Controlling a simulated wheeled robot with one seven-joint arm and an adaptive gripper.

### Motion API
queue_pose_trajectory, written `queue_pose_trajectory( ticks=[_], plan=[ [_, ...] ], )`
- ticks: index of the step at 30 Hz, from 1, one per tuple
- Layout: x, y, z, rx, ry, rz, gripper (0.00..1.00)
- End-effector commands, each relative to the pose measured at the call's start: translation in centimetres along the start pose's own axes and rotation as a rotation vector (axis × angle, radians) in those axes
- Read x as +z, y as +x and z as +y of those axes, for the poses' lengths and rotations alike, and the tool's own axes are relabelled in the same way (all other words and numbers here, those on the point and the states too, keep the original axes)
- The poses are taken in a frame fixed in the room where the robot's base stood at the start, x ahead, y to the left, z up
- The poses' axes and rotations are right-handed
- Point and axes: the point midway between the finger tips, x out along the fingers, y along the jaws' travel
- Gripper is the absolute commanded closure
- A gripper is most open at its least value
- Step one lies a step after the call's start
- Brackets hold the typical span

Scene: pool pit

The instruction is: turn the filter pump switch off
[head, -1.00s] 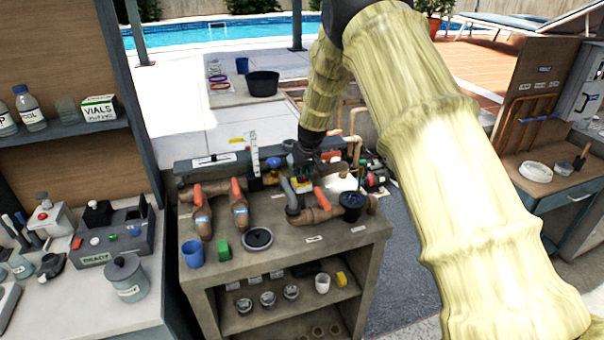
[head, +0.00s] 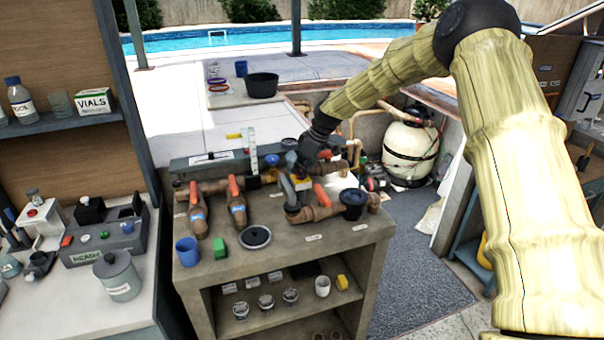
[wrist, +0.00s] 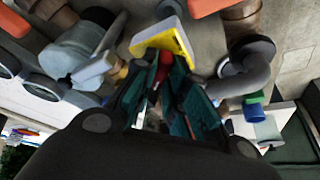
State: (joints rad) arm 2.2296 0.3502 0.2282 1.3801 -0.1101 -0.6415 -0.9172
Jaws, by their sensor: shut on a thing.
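A yellow-edged plate with a pale face, which looks like the pump switch (wrist: 168,38), is just beyond my fingertips in the wrist view. In the head view a small yellow part (head: 291,158) shows beside my gripper among the bench pipes. My gripper (wrist: 165,80) has its teal fingers around a small red piece (wrist: 164,68), apparently the switch handle, and is shut on it. In the head view my gripper (head: 300,167) hides most of the switch, so I cannot tell its setting.
Brown pipes with orange valve handles (head: 235,190) and a grey elbow (head: 288,190) crowd the bench (head: 300,247). A cream tank (head: 410,150) stands behind right.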

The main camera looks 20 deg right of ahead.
Motion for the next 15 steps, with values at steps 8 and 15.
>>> queue_pose_trajectory(
  ticks=[8,15],
  plan=[
    [0.17,0.28,0.30,-0.099,-0.239,0.001,1.00],
    [0.05,0.24,0.37,-0.183,-0.440,0.001,1.00]
  ],
)
